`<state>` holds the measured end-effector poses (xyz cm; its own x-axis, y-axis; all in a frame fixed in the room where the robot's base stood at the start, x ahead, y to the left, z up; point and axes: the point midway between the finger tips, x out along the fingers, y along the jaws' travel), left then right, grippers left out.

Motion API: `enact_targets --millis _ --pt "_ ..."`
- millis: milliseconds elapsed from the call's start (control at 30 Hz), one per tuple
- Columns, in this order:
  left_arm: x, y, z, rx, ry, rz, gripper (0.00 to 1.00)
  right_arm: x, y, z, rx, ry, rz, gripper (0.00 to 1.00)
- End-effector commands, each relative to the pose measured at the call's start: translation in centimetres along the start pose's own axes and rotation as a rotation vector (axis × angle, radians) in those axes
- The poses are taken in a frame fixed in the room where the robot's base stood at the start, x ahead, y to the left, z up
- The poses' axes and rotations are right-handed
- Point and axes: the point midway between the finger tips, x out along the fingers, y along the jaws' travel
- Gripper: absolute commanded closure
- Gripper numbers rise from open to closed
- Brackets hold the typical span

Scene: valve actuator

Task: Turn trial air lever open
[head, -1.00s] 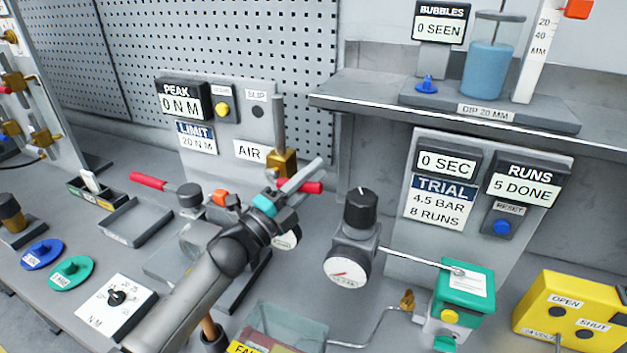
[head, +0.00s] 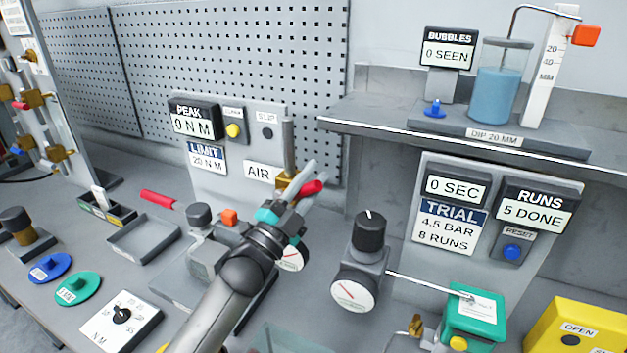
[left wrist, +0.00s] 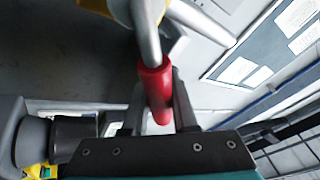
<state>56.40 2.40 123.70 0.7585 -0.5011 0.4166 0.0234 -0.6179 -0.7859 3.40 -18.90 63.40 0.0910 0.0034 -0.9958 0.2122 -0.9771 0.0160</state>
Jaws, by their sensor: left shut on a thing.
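The air lever has a red grip (head: 312,187) and sits on a brass valve body (head: 289,183) by a vertical grey pipe, right of the AIR label (head: 259,172). My left gripper (head: 302,185) is shut on the red grip, its pale fingers around it. In the left wrist view the red grip (left wrist: 154,92) lies between the two fingers, and its bare metal stem (left wrist: 150,42) runs up toward the valve. My fingers partly hide the lever in the head view. My right gripper is out of view.
A black-knobbed regulator with a gauge (head: 352,292) stands right of my left arm. A grey device with an orange button (head: 229,217) is close on its left. A shelf edge (head: 450,140) overhangs at right. A tray (head: 143,236) lies left.

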Motion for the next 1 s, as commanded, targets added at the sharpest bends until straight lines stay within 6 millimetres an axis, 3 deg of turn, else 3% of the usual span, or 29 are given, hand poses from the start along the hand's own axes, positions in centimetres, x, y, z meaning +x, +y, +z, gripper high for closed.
enact_targets --millis 267,300,567,833,1000 --pt "-0.1 0.1 0.1 -0.002 -0.003 0.001 1.00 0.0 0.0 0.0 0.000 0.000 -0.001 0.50" --pt "-0.1 0.1 0.1 -0.002 -0.003 0.001 0.71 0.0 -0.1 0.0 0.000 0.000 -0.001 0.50" --pt "0.0 0.0 0.1 0.000 -0.001 0.001 0.43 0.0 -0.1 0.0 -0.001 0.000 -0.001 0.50" --pt "-0.1 0.0 0.0 0.001 -0.001 0.001 0.43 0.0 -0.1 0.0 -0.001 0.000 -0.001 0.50" --pt "-1.6 0.1 0.1 0.001 -0.002 0.002 0.43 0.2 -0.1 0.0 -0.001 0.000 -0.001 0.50"
